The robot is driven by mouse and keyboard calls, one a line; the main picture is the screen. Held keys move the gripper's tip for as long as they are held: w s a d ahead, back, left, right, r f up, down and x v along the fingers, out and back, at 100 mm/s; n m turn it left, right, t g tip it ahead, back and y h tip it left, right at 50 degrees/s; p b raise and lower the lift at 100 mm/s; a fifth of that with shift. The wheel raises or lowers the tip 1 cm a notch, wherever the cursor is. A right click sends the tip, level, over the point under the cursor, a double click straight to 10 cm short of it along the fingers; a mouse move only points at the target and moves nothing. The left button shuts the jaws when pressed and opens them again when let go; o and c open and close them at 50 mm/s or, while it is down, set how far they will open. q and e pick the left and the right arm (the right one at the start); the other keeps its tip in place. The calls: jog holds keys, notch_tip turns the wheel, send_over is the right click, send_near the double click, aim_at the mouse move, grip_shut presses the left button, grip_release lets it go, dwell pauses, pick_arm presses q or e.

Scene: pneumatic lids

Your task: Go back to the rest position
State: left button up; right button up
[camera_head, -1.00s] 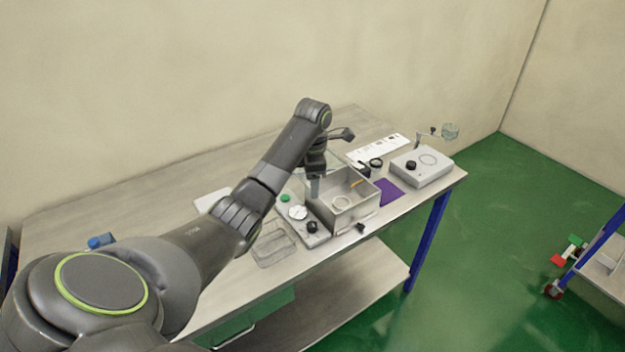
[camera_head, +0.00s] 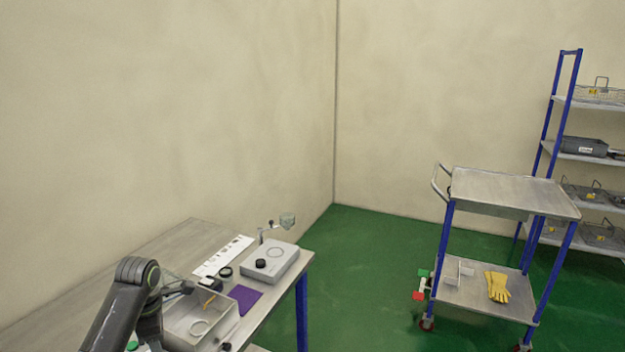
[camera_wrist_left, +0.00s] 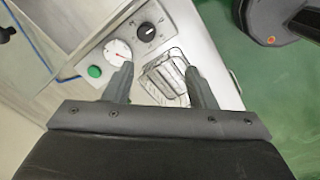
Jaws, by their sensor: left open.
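My left arm (camera_head: 125,305) comes in from the lower left in the head view, beside a grey metal box (camera_head: 190,325) on the workbench. In the left wrist view my left gripper (camera_wrist_left: 160,83) is open, with both dark fingers apart. Nothing is held between them. My right gripper is not in view.
A grey device (camera_head: 278,265), a purple mat (camera_head: 243,298) and a white labelled strip (camera_head: 222,256) lie on the bench (camera_head: 150,262). A blue-legged cart (camera_head: 510,190) with yellow gloves (camera_head: 497,287) stands right. Shelves (camera_head: 580,155) stand behind it. Green floor is open between.

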pick_arm(q)
jog(key=s+d+f+m+t, duration=0.1)
jog(key=s+d+f+m, duration=0.1)
jog(key=s+f+m, duration=0.6)
jog(key=s+d+f+m+t, duration=0.1)
jog(key=s+d+f+m, duration=0.3)
jog(key=s, duration=0.7)
jog(key=s+r+m+t+y, duration=0.1)
jog(key=s+r+m, duration=0.1)
jog(key=s+m, duration=0.5)
jog(key=s+r+m, duration=0.2)
jog(key=s+m, duration=0.2)
jog(key=s, duration=0.6)
notch_tip(320, 180, down, 30)
jog(key=g+b, duration=0.1)
jog(key=b, duration=0.5)
jog(key=s+f+b, duration=0.2)
jog(key=s+f, duration=0.5)
jog(key=f, duration=0.3)
jog(key=s+f+g+b, duration=0.1)
jog(key=s+f+b, duration=0.2)
jog(key=s+f, duration=0.4)
notch_tip(320, 180, down, 5)
jog(key=shift+s+d+r+h, duration=0.2)
jog(key=shift+s+d+h, duration=0.1)
jog(key=shift+s, duration=0.1)
